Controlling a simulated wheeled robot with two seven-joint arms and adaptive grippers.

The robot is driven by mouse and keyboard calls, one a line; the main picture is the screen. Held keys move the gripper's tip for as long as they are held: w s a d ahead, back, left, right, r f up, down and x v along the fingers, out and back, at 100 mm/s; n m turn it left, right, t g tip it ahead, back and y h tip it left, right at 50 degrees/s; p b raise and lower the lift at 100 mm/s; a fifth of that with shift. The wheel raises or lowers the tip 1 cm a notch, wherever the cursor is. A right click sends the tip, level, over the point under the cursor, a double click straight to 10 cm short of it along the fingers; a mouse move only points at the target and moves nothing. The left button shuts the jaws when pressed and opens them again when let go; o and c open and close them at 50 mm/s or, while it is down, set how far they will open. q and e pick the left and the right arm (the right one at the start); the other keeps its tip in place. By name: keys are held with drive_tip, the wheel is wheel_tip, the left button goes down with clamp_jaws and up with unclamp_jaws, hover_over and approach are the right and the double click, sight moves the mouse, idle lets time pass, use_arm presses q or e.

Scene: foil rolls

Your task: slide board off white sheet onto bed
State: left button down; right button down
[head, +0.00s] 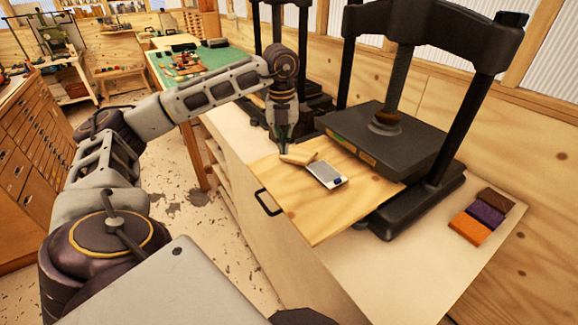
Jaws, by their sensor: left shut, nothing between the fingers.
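A thin plywood board (330,213) lies at the near press, its right side against or over the black press base. A small pale wooden block (298,158) and a flat grey-and-white piece (326,174) lie on the board. I cannot pick out a separate white sheet; the bench top (420,250) is pale. The press bed is mostly hidden under the heavy black platen (385,140). My left gripper (284,150) points down, shut and empty, just above or at the pale block; contact cannot be told. My right gripper is out of view.
Black press posts (470,125) stand beside the platen. Brown, purple and orange blocks (484,214) lie at the bench's right. A dark handle (267,202) shows at the board's left. A second press (300,90) stands behind. The bench front right is clear.

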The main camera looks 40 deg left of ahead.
use_arm(q)
drive_tip(key=m, duration=0.5)
drive_tip(key=shift+s+a+m, duration=0.15)
drive_tip(key=shift+s+m, duration=0.05)
drive_tip(key=shift+m, duration=0.1)
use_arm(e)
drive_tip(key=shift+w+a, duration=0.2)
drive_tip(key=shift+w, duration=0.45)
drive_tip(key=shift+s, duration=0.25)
